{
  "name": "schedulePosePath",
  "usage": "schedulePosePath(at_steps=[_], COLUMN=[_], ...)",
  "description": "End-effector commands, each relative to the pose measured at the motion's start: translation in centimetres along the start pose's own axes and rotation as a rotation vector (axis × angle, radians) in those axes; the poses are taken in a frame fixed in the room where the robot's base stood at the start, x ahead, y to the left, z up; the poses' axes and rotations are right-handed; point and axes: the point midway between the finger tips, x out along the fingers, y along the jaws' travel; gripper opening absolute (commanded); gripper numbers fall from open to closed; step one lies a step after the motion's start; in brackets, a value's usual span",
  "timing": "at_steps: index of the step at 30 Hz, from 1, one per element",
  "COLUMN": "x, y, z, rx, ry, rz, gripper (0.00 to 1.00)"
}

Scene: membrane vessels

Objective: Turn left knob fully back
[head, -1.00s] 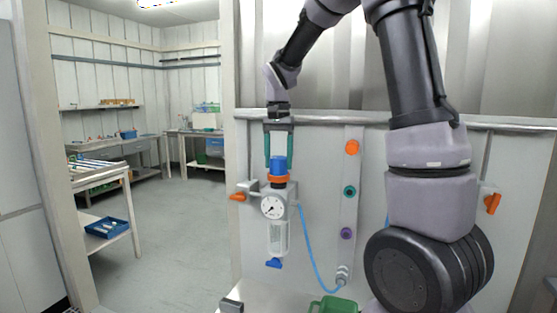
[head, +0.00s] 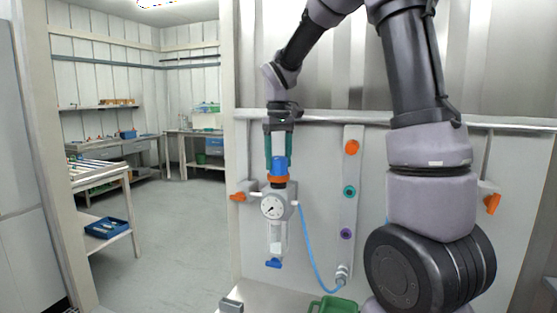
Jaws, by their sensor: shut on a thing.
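The left knob (head: 278,164) is blue and sits above an orange ring (head: 278,180) on top of a grey regulator with a round white dial gauge (head: 272,208). My gripper (head: 279,153) points down over it from above. Its two green fingers are shut on the knob, one at each side. The gauge needle is small and its exact reading cannot be told. A clear bowl (head: 277,238) with a blue piece (head: 273,263) hangs below the gauge. The finger pads' contact faces are hidden.
An orange lever (head: 237,197) sticks out left of the regulator. A blue hose (head: 310,250) runs down to a fitting. A strip with orange (head: 352,147), green and purple knobs stands to the right. A green container (head: 335,304) is below. The floor at left is clear.

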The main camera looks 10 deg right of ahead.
Motion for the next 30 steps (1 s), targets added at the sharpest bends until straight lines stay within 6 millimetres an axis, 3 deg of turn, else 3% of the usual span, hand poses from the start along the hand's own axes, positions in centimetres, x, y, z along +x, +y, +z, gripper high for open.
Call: schedulePosePath(at_steps=[21,22,24,30], x=[-0.01,-0.01,-0.01,-0.01], y=[0.01,0.01,0.01,0.01], z=[-0.02,-0.02,-0.02,-0.01], rx=[-0.075,-0.075,-0.075,-0.073], ry=[0.001,0.001,0.0,0.0], rz=[0.001,0.001,0.001,0.0], gripper=[0.08,0.71,0.94,0.94])
